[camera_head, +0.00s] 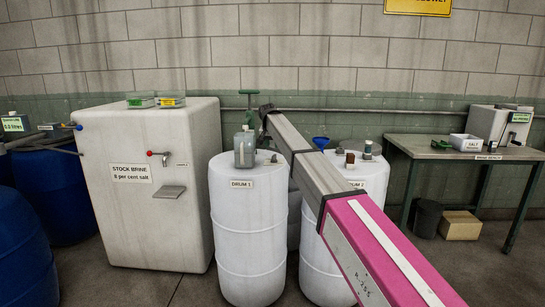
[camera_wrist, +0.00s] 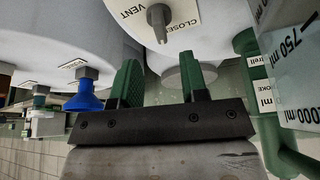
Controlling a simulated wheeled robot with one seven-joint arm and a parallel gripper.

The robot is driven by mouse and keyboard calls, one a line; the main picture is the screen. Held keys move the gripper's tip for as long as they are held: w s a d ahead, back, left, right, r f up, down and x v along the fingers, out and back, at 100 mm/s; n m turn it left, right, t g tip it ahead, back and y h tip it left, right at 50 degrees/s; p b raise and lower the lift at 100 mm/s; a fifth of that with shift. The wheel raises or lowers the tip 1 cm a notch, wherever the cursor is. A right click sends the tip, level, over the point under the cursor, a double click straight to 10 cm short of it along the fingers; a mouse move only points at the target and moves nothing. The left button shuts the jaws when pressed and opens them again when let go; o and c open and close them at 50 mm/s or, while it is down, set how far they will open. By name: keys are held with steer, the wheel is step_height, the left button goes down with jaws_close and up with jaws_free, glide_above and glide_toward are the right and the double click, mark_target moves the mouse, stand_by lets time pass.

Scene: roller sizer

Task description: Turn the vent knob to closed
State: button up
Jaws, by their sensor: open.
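The vent knob (camera_wrist: 157,22) is a small grey knob with a narrow bar. It sits on a pale drum top beside a white label (camera_wrist: 183,18) reading VENT and CLOSED, at the top of the wrist view. Which way its pointer is set is not clear. My gripper (camera_wrist: 160,75) has its two green fingers apart with nothing between them. The knob is beyond the fingertips, roughly in line with the gap, and apart from them. In the head view my gripper (camera_head: 264,113) is above the rear of drum 1 (camera_head: 250,230), and its fingers are hard to make out.
A graduated bottle (camera_head: 245,148) stands on drum 1 and shows close at the right of the wrist view (camera_wrist: 293,75). A blue funnel (camera_wrist: 83,97) is on the left there. Drum 2 (camera_head: 318,270), the brine tank (camera_head: 145,220) and a table (camera_head: 455,149) stand around.

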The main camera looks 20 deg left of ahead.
mark_target(274, 155)
steer(key=x, duration=0.7)
steer(key=shift+f, duration=0.25)
jaws_close()
